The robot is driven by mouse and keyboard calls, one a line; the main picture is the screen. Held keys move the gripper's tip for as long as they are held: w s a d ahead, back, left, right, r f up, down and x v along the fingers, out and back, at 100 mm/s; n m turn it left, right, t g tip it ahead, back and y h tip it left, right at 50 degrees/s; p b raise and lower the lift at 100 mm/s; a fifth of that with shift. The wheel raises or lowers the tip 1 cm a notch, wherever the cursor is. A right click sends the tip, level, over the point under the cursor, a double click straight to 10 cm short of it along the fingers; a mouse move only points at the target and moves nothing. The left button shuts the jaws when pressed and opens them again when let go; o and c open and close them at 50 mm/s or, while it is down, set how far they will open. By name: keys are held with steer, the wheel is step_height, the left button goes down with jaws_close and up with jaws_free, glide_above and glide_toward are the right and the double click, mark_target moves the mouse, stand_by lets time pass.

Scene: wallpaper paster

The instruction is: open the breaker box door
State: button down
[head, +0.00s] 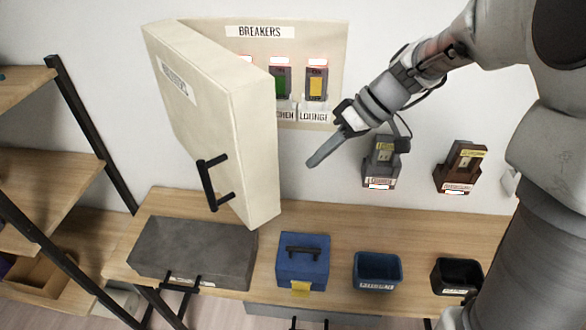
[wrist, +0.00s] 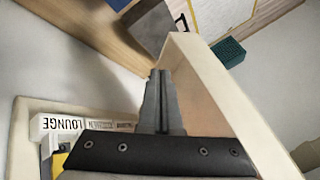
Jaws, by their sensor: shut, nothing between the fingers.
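The breaker box door (head: 215,125) is cream with a black handle (head: 213,182) on its outer face. It stands swung well out from the box on the wall. The breaker box (head: 338,60) shows its "BREAKERS" label and several switches, among them a green one and a yellow one marked "LOUNGE". My gripper (head: 322,155) is shut and empty, to the right of the door's free edge and in front of the box's lower right. In the wrist view my gripper (wrist: 161,85) points down beside the inner side of the door (wrist: 215,85); I cannot tell whether they touch.
Two devices (head: 382,162) (head: 460,167) hang on the wall at right. A shelf rack (head: 90,135) stands at left.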

steer(key=s+a+f+p, duration=0.1)
steer(key=s+a+f, duration=0.1)
steer(key=a, duration=0.3)
steer(key=shift+s+f, duration=0.35)
steer(key=shift+s+a, duration=0.1)
